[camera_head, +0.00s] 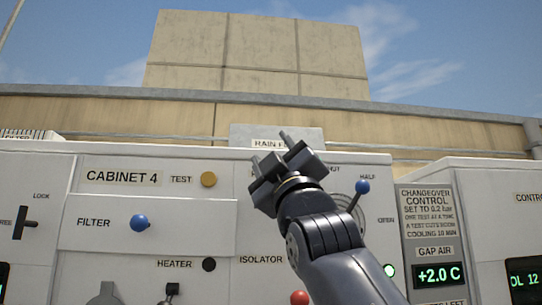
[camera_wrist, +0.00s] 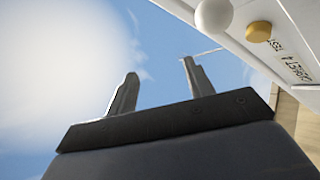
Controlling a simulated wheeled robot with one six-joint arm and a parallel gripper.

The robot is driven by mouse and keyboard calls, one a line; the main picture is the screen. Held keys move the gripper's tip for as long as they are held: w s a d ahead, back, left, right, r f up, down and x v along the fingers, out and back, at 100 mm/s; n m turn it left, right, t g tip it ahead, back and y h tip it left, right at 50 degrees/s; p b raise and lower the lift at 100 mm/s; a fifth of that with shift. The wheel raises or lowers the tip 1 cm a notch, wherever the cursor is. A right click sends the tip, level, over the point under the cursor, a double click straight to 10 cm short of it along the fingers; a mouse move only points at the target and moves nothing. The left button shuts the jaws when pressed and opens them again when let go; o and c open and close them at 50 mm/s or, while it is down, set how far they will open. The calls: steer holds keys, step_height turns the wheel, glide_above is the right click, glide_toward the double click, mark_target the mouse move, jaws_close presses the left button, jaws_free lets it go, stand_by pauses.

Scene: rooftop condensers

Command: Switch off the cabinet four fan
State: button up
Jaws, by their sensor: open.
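The white cabinet panel labelled CABINET 4 (camera_head: 122,177) fills the middle of the head view. A white ball knob (camera_wrist: 214,16) and the yellow TEST button (camera_wrist: 258,31) are at that view's upper right, apart from the fingers. I cannot pick out the white knob in the head view.
A blue FILTER knob (camera_head: 139,223), black HEATER knob (camera_head: 209,264), red knob (camera_head: 299,298) and blue-tipped lever (camera_head: 362,187) stick out of the panel. A changeover control panel (camera_head: 428,215) stands at right. A green light (camera_head: 389,270) is lit beside my arm.

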steer(key=s, duration=0.1)
steer(key=s+d, duration=0.1)
steer(key=s, duration=0.1)
steer(key=shift+s+d+b, duration=0.1)
steer(key=shift+d+b, duration=0.05)
steer(key=shift+b, duration=0.2)
stand_by(0.7)
